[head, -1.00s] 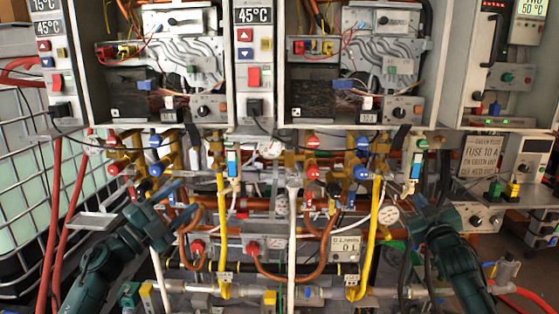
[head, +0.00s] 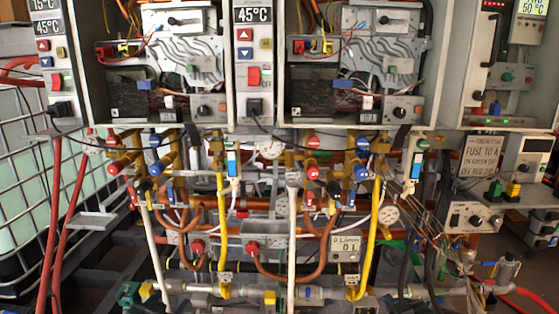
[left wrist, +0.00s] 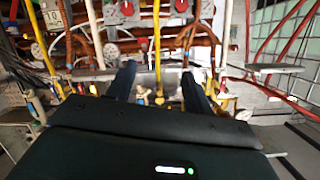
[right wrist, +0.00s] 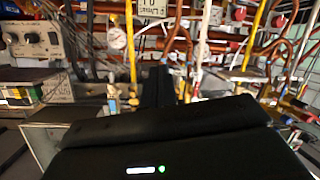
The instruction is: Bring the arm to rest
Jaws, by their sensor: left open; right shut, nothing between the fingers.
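Neither of my arms shows in the head view. My left gripper (left wrist: 160,84) shows in the left wrist view, with its two dark fingers wide apart and nothing between them. Beyond it are yellow and white pipes and red valve knobs. My right gripper (right wrist: 166,86) shows in the right wrist view, with its fingers together and nothing held. Beyond it are a yellow pipe, copper pipes and a round gauge (right wrist: 117,38).
Two open heater cabinets (head: 258,95) stand above the pipework, with red and blue valves below. A white caged tank (head: 25,170) is at the left. A grey control box (head: 474,217) and a sign (head: 482,155) are at the right.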

